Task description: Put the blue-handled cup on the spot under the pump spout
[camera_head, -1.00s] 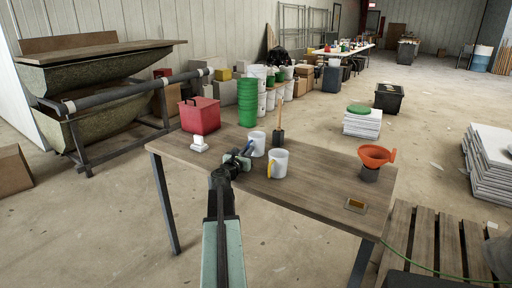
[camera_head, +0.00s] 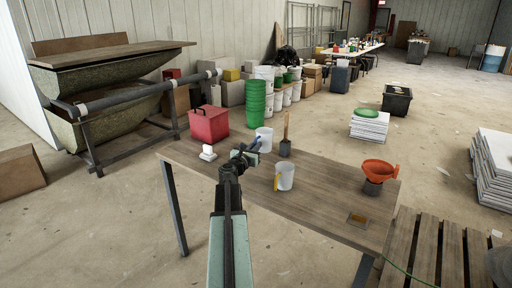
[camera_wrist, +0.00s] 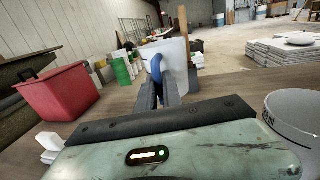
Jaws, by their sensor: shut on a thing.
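The blue-handled cup (camera_head: 264,139) is white and upright near the table's back edge. My gripper (camera_head: 250,150) is shut on its blue handle, which shows between the fingers in the wrist view (camera_wrist: 156,68). The cup appears raised slightly off the table. A red box-shaped container (camera_head: 208,124) stands to the left, with a small white fitting (camera_head: 208,153) in front of it at the table's left end. I cannot tell whether this fitting is the pump spout, and no spot under it can be made out.
A white cup with a yellow handle (camera_head: 285,176) stands close, right of my gripper. A brush (camera_head: 286,140) stands behind it. An orange funnel (camera_head: 379,169) and a small brown square (camera_head: 357,218) are at the table's right. The middle of the wooden table (camera_head: 320,205) is clear.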

